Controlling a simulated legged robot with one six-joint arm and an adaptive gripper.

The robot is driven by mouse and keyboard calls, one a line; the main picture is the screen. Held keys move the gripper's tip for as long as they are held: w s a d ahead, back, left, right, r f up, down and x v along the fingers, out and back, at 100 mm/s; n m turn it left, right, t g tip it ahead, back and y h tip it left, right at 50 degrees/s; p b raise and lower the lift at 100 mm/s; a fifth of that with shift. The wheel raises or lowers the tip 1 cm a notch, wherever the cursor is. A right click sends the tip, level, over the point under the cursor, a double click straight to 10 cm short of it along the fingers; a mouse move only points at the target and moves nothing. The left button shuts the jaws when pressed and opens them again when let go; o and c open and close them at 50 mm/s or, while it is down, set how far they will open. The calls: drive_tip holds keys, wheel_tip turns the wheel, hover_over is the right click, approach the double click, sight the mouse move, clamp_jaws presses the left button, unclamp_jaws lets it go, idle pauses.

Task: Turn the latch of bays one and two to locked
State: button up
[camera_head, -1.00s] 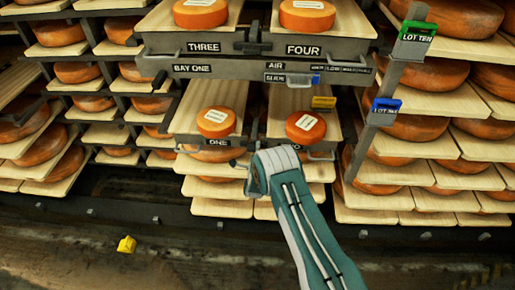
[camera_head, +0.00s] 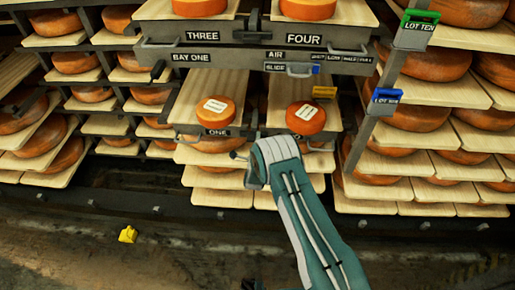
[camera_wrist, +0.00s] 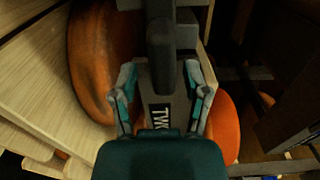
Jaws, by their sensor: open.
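The bay shelf carries plates reading ONE (camera_head: 216,133) and TWO, the latter mostly hidden behind my arm in the head view. A dark upright latch handle (camera_head: 254,128) shows between these two boards, its lower end hidden by my arm. My gripper (camera_wrist: 160,82) is open, with one finger on each side of the plate and the handle's lower end. I cannot tell whether the fingers touch it. In the head view my gripper is hidden behind the wrist.
Cheese wheels (camera_head: 216,111) and (camera_head: 305,117) sit on the boards of bays one and two. Above them are plates THREE (camera_head: 206,35) and FOUR (camera_head: 303,40). A post with green (camera_head: 421,16) and blue tags (camera_head: 386,95) stands right. A yellow block (camera_head: 128,234) lies on the floor.

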drive_tip(key=s, duration=1.1)
drive_tip(key=shift+s+a, duration=0.15)
drive_tip(key=shift+a, duration=0.05)
drive_tip(key=w+d+r+n+g+y, duration=0.1)
drive_tip(key=w+r+n, duration=0.1)
drive_tip(key=r, duration=0.5)
drive_tip(key=w+d+r+n+g, duration=0.1)
drive_tip(key=w+r+g, duration=0.15)
drive_tip(key=r, duration=0.45)
drive_tip(key=s+d+r+n+g+y, duration=0.1)
drive_tip(key=s+d+r+n, duration=0.15)
drive_tip(key=r, duration=0.45)
drive_tip(key=s+d+r+n+g, duration=0.2)
drive_tip(key=s+r+n, duration=0.1)
drive_tip(key=r, duration=0.5)
drive_tip(key=s+d+r+n+g, duration=0.2)
drive_tip(key=s+d+r+n, duration=0.1)
drive_tip(key=s, duration=0.8)
drive_tip(key=s+d+r+n+g+h, duration=0.1)
drive_tip(key=s+d, duration=0.4)
drive_tip(key=s, duration=0.6)
drive_tip(key=s+d+r+n+g, duration=0.3)
drive_tip(key=s+d+r+n, duration=0.1)
drive_tip(key=s, duration=0.7)
drive_tip(key=shift+s+r+n, duration=0.15)
drive_tip(key=shift+r+n, duration=0.6)
drive_tip(key=shift+n, duration=0.3)
